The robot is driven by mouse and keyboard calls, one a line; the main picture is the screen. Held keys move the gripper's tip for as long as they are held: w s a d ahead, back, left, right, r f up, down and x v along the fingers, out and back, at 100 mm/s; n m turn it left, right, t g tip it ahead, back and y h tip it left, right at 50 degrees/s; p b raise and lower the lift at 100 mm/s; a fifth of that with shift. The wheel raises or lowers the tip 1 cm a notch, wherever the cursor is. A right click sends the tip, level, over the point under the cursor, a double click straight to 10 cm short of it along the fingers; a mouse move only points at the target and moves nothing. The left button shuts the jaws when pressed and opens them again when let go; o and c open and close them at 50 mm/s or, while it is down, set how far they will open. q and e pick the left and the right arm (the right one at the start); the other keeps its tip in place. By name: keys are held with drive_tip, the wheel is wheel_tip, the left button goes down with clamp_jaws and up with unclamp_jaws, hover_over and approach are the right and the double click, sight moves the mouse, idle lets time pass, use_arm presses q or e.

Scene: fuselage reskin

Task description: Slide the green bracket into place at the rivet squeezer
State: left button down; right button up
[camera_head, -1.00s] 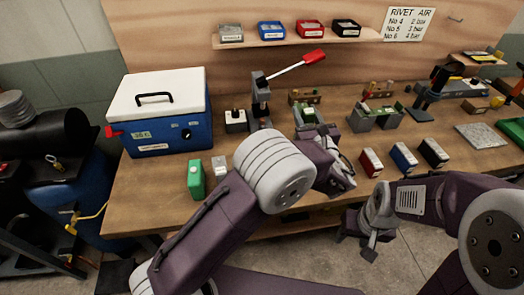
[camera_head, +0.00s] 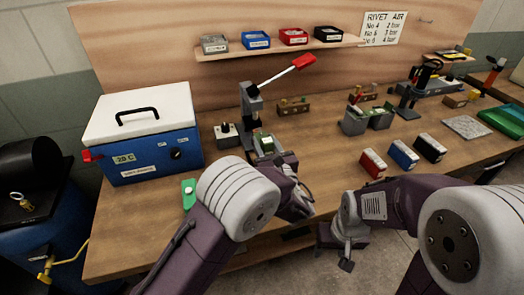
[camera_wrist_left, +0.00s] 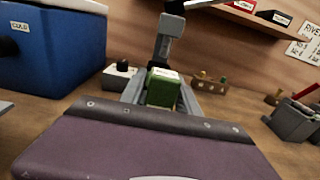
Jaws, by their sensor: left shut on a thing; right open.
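The rivet squeezer (camera_head: 252,105) stands upright on the bench, a grey press with a long red-tipped lever (camera_head: 290,70). The green bracket (camera_head: 265,142) is directly in front of it. My left gripper (camera_head: 269,152) is shut on the bracket. In the left wrist view the bracket (camera_wrist_left: 163,86) sits between my grey fingers (camera_wrist_left: 163,98), with the squeezer column (camera_wrist_left: 168,38) straight beyond it. I cannot tell whether the bracket touches the squeezer; its underside is hidden. My right gripper (camera_head: 345,253) is open and empty, low in front of the bench edge.
A blue cooler box (camera_head: 150,140) stands left of the squeezer, with a small grey box with a black knob (camera_head: 227,134) between them. A brass-fitted block (camera_head: 293,106) and a grey rack (camera_head: 367,117) stand to the right. Red, blue and black boxes (camera_head: 402,154) lie near the front.

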use_arm(q)
wheel_tip(320, 180, down, 2)
drive_tip(key=shift+f+b, duration=0.2)
drive_tip(key=shift+b, duration=0.15)
drive_tip(key=shift+w+d+r, duration=0.15)
drive_tip(key=shift+w+d, duration=0.05)
drive_tip(key=shift+d, duration=0.05)
drive_tip(key=shift+s+a, duration=0.15)
drive_tip(key=shift+a, duration=0.05)
drive_tip(key=c, duration=1.1)
unclamp_jaws()
drive_tip(key=shift+o, duration=1.1)
use_arm(e)
drive_tip(key=shift+w+d+f, duration=0.15)
drive_tip(key=shift+f, duration=0.35)
drive_tip(key=shift+w+d+f, duration=0.1)
drive_tip(key=shift+f, duration=0.35)
